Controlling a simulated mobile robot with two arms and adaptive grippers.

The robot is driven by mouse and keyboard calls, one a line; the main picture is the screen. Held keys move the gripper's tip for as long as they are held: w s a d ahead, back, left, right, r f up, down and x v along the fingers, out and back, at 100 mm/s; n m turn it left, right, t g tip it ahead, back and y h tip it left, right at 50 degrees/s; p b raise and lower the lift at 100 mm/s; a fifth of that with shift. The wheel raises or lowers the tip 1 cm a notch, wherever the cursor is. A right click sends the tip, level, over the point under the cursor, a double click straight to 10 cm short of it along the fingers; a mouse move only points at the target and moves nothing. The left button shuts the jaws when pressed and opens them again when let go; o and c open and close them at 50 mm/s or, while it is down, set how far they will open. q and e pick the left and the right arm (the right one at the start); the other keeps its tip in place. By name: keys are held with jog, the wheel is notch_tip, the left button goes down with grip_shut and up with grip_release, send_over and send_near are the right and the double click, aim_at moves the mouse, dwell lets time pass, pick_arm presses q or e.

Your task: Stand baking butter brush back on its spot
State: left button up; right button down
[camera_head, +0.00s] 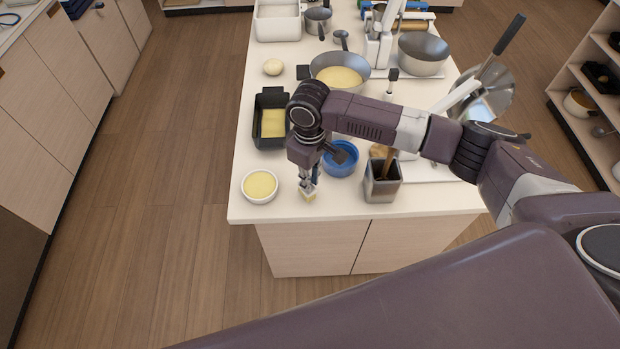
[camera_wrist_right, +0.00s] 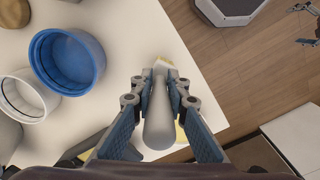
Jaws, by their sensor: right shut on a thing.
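My right gripper (camera_head: 309,186) is shut on the baking butter brush, low over the front left part of the white counter (camera_head: 334,208). In the right wrist view my two fingers (camera_wrist_right: 155,90) close on either side of the brush's grey handle (camera_wrist_right: 158,122). The brush's pale yellow bristle end (camera_wrist_right: 163,63) points away from the wrist. In the head view the bristle end (camera_head: 309,196) points down; I cannot tell whether it touches the counter. No marked spot for the brush is clear. Part of my left gripper (camera_wrist_right: 305,26) seems to show at the wrist view's top right corner.
A white bowl of yellow butter (camera_head: 260,185) stands left of the brush. A blue bowl (camera_head: 341,163) and a square metal utensil holder (camera_head: 383,183) stand to its right. A dark loaf pan (camera_head: 271,118) and a frying pan (camera_head: 340,76) are behind. Bare counter lies in front.

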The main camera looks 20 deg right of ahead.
jog(key=shift+f+b, duration=0.3)
jog(key=shift+f, duration=0.7)
jog(key=c, duration=1.8)
grip_release()
jog(key=shift+r, duration=0.1)
notch_tip(320, 180, up, 3)
jog(key=p, duration=0.2)
jog(key=shift+p, duration=0.35)
jog(key=shift+r, duration=2.45)
